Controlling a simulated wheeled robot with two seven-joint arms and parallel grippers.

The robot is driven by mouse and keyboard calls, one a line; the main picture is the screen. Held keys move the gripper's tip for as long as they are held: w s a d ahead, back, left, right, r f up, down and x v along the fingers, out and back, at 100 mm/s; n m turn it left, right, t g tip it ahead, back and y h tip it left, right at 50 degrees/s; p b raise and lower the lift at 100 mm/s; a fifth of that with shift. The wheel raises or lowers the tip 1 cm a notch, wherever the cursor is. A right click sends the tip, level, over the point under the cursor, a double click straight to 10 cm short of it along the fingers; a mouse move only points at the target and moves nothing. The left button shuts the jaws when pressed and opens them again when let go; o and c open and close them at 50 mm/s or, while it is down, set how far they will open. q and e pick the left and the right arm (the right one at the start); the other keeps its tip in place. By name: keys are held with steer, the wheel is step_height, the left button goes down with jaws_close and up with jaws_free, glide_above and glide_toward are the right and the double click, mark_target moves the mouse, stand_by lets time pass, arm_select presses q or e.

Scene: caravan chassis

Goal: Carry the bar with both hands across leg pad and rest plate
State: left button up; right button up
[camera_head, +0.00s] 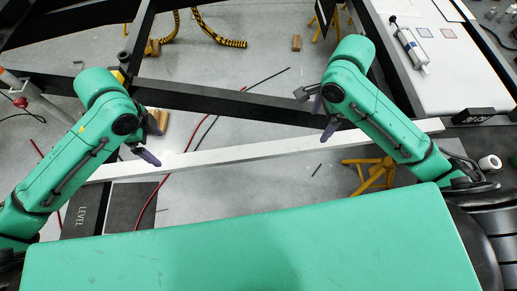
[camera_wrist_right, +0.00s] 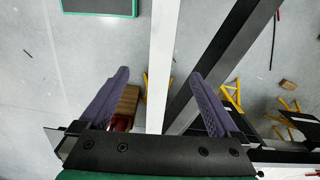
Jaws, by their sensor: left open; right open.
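The bar (camera_head: 235,152) is long, straight and pale. It runs from the lower left to the right edge of the chassis, beneath both arms. My left gripper (camera_head: 152,140) is open and empty, over the bar's left part. My right gripper (camera_head: 323,117) is open and empty, over its right part. In the right wrist view the bar (camera_wrist_right: 162,60) runs between the two spread purple fingers, which do not close on it; the height gap is hard to judge. I cannot clearly identify the leg pad or rest plate. Part of the bar is hidden by my arms.
Dark chassis beams (camera_head: 230,103) cross behind the bar. A dark mat marked LEVEL (camera_head: 125,205) lies at lower left. Yellow stands (camera_head: 372,178) stand on the floor at right. A white table (camera_head: 445,75) with a tube is at upper right. Red and black cables cross the floor.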

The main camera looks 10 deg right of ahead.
mark_target(309, 142)
arm_select(q)
steer(key=f, duration=1.3)
steer(key=shift+w+f, duration=0.2)
arm_select(e)
steer(key=f, duration=1.3)
steer(key=shift+w+f, duration=0.2)
steer(key=shift+w, duration=0.05)
steer(key=shift+s, duration=0.1)
arm_select(q)
jaws_close()
arm_select(e)
jaws_close()
arm_select(q)
steer(key=shift+r, duration=0.1)
